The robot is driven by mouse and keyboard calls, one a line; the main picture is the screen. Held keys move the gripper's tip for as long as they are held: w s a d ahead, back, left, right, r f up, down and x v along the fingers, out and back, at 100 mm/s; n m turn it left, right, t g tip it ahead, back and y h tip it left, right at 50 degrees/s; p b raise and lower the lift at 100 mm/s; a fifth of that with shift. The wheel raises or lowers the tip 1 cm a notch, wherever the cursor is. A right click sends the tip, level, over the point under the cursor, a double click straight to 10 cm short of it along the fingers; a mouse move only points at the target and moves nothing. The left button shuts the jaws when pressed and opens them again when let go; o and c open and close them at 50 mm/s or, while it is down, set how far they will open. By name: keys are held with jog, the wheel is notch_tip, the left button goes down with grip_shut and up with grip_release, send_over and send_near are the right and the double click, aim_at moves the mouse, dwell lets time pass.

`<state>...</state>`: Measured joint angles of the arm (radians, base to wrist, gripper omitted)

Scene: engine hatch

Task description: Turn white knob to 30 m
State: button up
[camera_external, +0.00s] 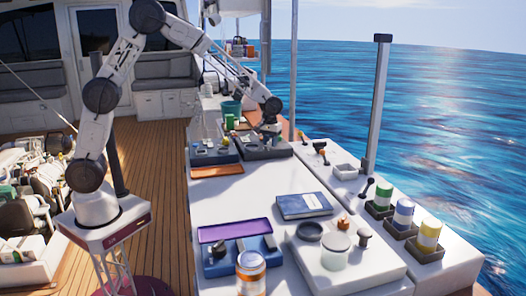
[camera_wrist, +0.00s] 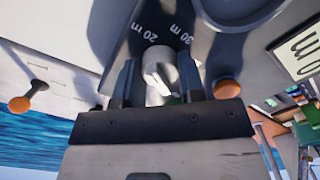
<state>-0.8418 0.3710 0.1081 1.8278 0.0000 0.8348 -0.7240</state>
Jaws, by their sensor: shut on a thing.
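The knob (camera_wrist: 158,62) shows in the wrist view as a light grey-white cylinder on a dark grey panel (camera_wrist: 112,50). My gripper (camera_wrist: 157,78) has a finger on each side of the knob and is shut on it. The panel marks "20 m" (camera_wrist: 148,33) and "30 m" (camera_wrist: 181,34) stand beyond the knob, to the left and right. A pale mark on the knob's face is seen, but its exact pointing is hard to tell. In the external view my gripper (camera_external: 270,131) is over a dark box (camera_external: 262,152) at the counter's far end; the knob is hidden there.
An orange-topped knob (camera_wrist: 226,88) is just right of my gripper in the wrist view. A round grey part (camera_wrist: 238,8) lies beyond. On the white counter (camera_external: 235,190) are an orange tray (camera_external: 217,171) and a blue book (camera_external: 304,206).

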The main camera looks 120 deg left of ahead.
jog(key=shift+m, duration=0.4)
jog(key=m, duration=1.1)
dwell(0.3)
jog(key=o, duration=0.9)
jog(key=shift+r, duration=0.1)
jog(key=shift+r, duration=3.85)
